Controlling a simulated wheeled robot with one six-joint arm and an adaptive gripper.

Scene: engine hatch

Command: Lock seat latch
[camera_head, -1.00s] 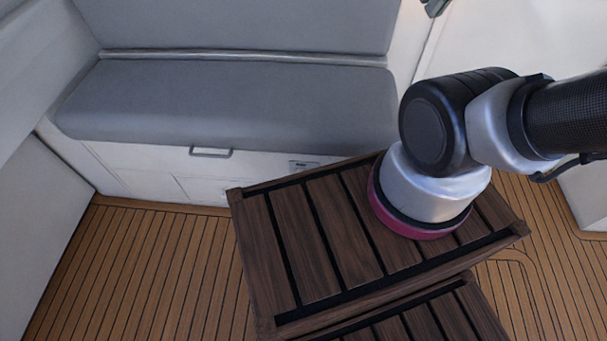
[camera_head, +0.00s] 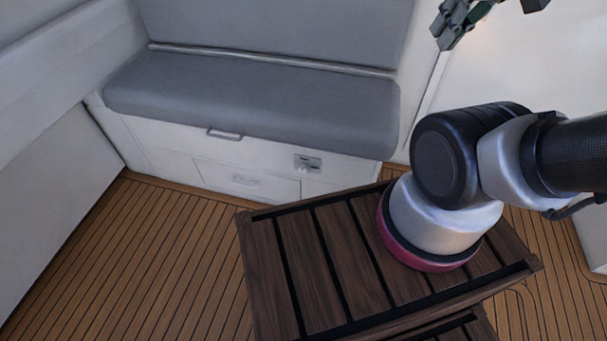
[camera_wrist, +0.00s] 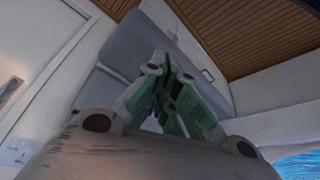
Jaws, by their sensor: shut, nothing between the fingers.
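The grey cushioned seat (camera_head: 255,105) stands ahead on a white base. The seat latch (camera_head: 307,163), a small metal plate with a pale knob, is on the base front below the cushion's right part. I cannot tell its lock state. A metal pull handle (camera_head: 225,134) is at the cushion's front edge. My gripper (camera_head: 448,32) is at the upper right in the head view, apart from the seat and latch, partly cut off by the top edge. In the wrist view my green-padded gripper (camera_wrist: 172,92) is shut and empty, with the seat (camera_wrist: 130,55) behind it.
My dark slatted wooden deck (camera_head: 330,265) fills the foreground. Open teak floor (camera_head: 165,245) lies to the left, between it and the seat. A white side wall (camera_head: 55,200) bounds the left. A drawer-like panel (camera_head: 245,180) is in the seat base.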

